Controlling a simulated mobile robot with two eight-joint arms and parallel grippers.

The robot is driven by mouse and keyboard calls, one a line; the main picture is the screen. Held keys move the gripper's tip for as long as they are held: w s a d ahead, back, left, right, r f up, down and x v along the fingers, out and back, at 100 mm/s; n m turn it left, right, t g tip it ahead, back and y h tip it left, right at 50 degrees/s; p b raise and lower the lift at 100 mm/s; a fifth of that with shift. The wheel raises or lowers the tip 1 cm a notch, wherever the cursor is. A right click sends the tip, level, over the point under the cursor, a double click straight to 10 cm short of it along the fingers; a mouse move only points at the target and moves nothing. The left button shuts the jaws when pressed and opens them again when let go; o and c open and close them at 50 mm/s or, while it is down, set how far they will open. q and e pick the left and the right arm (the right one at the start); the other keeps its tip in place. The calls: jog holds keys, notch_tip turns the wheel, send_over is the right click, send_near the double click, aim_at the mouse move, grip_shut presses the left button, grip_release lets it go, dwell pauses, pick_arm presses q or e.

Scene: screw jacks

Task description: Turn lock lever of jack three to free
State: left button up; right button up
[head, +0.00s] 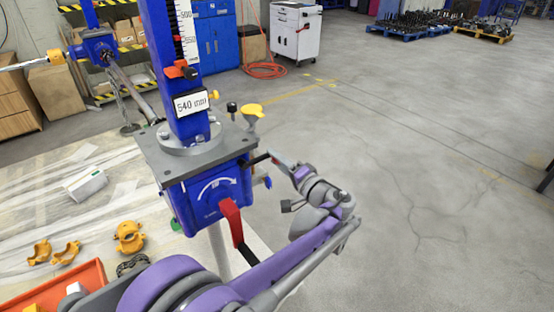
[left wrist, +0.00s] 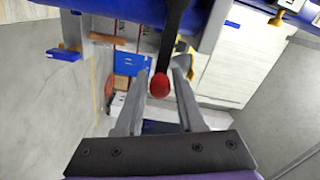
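A jack with a blue housing (head: 208,195) under a grey plate (head: 195,150) stands in the middle of the head view; I see no jack number on it. A black lever (head: 256,160) sticks out of its right side toward my left gripper (head: 277,160). In the left wrist view the black lever (left wrist: 174,35) ends in a red ball knob (left wrist: 160,86), which lies between the two fingers of my left gripper (left wrist: 160,75). Gaps show on both sides of the knob, so the gripper is open around it. My right gripper is not in view.
A red handle (head: 231,220) hangs on the housing's front below a white curved arrow. The blue column (head: 165,50) carries a "540 mm" label (head: 191,103). A yellow-topped part (head: 249,112) stands behind the plate. Orange clamps (head: 129,237) lie at left.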

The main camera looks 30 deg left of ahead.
pick_arm(q)
grip_shut()
dwell(1.1)
